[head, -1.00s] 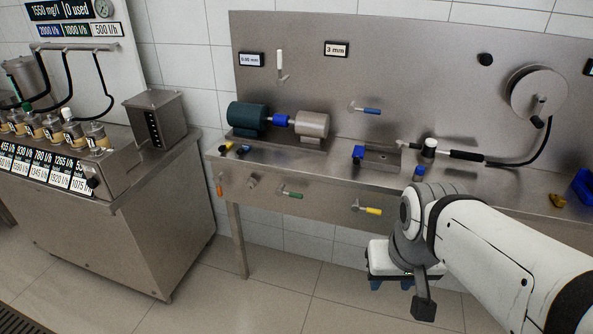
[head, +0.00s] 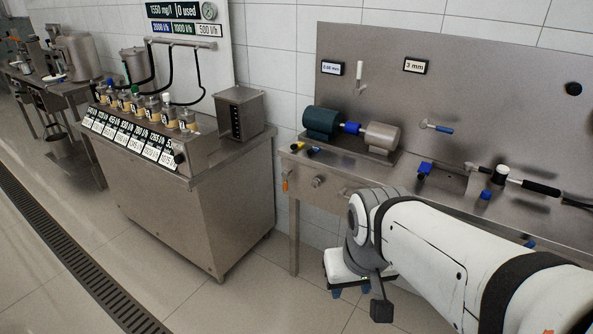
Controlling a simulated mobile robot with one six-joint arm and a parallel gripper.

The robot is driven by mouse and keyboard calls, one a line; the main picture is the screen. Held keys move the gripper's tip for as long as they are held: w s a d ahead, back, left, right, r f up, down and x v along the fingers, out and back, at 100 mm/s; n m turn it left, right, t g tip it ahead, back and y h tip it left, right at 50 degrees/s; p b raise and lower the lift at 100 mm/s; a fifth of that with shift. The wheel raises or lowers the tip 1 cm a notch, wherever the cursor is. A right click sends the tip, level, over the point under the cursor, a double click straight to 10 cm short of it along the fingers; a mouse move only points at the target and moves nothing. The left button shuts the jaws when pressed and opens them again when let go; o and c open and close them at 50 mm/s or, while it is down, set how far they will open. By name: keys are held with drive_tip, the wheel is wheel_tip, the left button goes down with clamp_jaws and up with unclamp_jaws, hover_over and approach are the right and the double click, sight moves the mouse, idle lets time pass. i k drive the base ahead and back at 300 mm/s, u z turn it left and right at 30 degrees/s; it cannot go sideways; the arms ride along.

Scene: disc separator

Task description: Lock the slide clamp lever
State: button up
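I cannot tell for sure which part is the slide clamp lever. A small blue clamp piece (head: 425,168) sits at the left end of a metal slide on the bench, and a second blue piece (head: 486,194) sits in front of it. A blue-handled lever (head: 437,128) is on the back panel, and an orange handle (head: 285,185) hangs at the bench's front left. My gripper (head: 350,291) points down in front of the bench, well below its top. Its dark blue fingertips show apart with nothing seen between them. My arm hides much of the bench front.
A motor (head: 321,123) with a blue coupling stands on the steel bench. A steel cabinet with several labelled valves (head: 190,200) stands to the left, with a floor gap before the bench. A floor drain (head: 75,260) runs along the left. The floor between is clear.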

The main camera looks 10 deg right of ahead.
sight(341, 194)
drive_tip(key=u, duration=0.2)
drive_tip(key=i, duration=0.95)
drive_tip(key=u, duration=0.05)
